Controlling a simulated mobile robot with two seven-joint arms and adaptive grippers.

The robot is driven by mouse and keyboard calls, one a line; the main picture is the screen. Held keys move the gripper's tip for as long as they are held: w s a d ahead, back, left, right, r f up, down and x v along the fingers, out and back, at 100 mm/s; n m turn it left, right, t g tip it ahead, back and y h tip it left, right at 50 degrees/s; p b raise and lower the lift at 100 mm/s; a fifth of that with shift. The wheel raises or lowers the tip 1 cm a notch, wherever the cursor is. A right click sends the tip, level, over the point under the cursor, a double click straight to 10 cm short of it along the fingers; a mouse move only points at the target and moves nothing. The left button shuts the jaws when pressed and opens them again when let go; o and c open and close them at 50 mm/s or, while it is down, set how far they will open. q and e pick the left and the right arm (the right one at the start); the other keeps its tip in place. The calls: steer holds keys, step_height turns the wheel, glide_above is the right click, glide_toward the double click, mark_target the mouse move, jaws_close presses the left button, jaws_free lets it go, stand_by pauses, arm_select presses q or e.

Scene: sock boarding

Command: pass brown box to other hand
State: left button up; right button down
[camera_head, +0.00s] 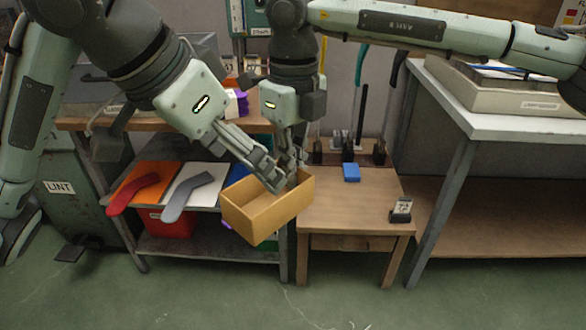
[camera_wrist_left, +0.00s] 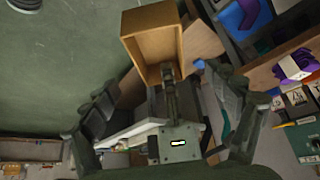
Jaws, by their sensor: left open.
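The brown box (camera_head: 266,213), open-topped and slightly tilted, hangs in the air in front of the shelf and small table. My right gripper (camera_head: 293,176) comes down from above and is shut on the box's far wall. My left gripper (camera_head: 272,178) reaches in from the upper left, its fingers at the box's rim, partly overlapping the right gripper. In the left wrist view, the box (camera_wrist_left: 153,45) is ahead, with the right gripper (camera_wrist_left: 169,76) pinching its near wall.
A shelf with an orange board (camera_head: 146,181) and red sock, a white board (camera_head: 196,184) and grey sock stands left. A red bin (camera_head: 168,222) is below. A small wooden table (camera_head: 350,205) holds a blue block (camera_head: 351,172). A white-topped workbench (camera_head: 500,122) stands right. The floor in front is clear.

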arm_select(q)
steer(key=w+a+f+n+t, duration=0.25)
steer(key=w+a+n, duration=0.2)
steer(key=w, duration=0.65)
steer(key=w+a+f+n, duration=0.1)
steer(key=w+a+f, duration=0.1)
steer(key=f, duration=0.4)
steer(key=w+a+f, duration=0.1)
steer(key=a+f, duration=0.2)
steer(key=f, duration=0.4)
steer(key=s+a+f+g+y, duration=0.1)
steer(key=s+a+f, duration=0.1)
steer(key=s+f, duration=0.5)
steer(key=s+a+f+n+g+y, duration=0.1)
steer(key=s+a+f, duration=0.15)
steer(key=f, duration=0.85)
steer(key=s+a+f+g+y, duration=0.1)
steer(key=s+f+y, duration=0.1)
steer(key=s+f, duration=0.55)
steer(key=s+a+f+g+y, duration=0.1)
steer(key=s+a+f, duration=0.2)
steer(key=s+f, duration=0.4)
steer(key=shift+s+a+f, duration=0.3)
steer(key=shift+s+f, duration=0.1)
steer(key=shift+s, duration=0.5)
